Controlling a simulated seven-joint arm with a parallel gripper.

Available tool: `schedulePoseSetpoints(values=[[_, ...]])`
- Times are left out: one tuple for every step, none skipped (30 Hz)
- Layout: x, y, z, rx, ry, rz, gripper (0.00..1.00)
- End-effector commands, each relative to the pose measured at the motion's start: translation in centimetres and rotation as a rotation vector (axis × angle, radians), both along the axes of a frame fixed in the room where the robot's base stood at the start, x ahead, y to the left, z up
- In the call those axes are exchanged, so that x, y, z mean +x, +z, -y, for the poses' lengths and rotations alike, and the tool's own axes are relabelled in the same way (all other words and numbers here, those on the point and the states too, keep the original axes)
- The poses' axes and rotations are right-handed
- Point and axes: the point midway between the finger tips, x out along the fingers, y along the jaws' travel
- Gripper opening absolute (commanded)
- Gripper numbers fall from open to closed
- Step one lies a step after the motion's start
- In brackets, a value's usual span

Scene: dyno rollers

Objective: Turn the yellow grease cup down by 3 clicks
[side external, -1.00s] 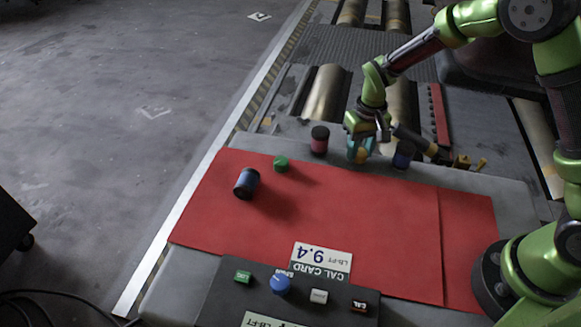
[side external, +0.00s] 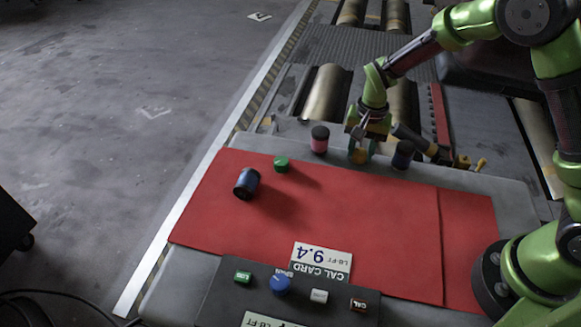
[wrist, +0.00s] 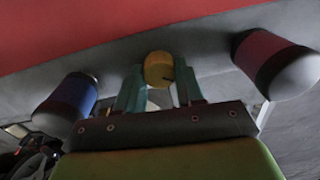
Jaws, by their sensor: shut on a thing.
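The yellow grease cup (side external: 358,156) stands on the grey ledge behind the red mat, between a red cup and a blue cup. My gripper (side external: 361,152) is over it from above, with one teal finger on each side. In the wrist view the yellow cup (wrist: 158,69) shows between the fingertips of my gripper (wrist: 159,82), which is shut on it. A small dark mark shows on the cup's face. Its lower part and base are hidden.
The red cup (side external: 319,140) stands close on the left, and the blue cup (side external: 403,155) close on the right. A green cap (side external: 281,164) and a blue cylinder (side external: 246,184) are on the red mat (side external: 350,220). A button panel (side external: 300,300) is in front.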

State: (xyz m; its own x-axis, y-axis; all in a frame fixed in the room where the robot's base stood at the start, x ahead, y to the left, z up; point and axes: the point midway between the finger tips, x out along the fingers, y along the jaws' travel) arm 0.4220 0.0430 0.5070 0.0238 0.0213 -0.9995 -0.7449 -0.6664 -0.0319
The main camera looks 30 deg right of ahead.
Motion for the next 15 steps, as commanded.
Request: schedulePoseSetpoints(values=[[0.03,0.10,0.02,0.000,-0.014,0.001,0.07],[0.02,0.10,0.03,0.000,-0.023,0.002,0.07],[0.02,0.10,0.03,0.000,-0.032,0.001,0.07],[0.02,0.10,0.04,0.000,-0.038,0.001,0.07],[0.02,0.10,0.04,0.000,-0.042,0.001,0.07],[0.02,0.10,0.04,0.000,-0.047,0.001,0.07],[0.02,0.10,0.04,0.000,-0.050,0.001,0.07],[0.02,0.10,0.04,0.000,-0.053,0.001,0.07],[0.02,0.11,0.04,0.000,-0.055,0.001,0.07],[0.02,0.11,0.04,0.001,-0.056,0.001,0.07],[0.02,0.11,0.04,0.001,-0.057,0.001,0.07],[0.02,0.11,0.04,0.001,-0.057,0.001,0.07],[0.02,0.11,0.04,0.001,-0.057,0.001,0.07],[0.02,0.11,0.04,0.001,-0.057,0.001,0.07],[0.02,0.11,0.04,0.001,-0.057,0.001,0.07]])
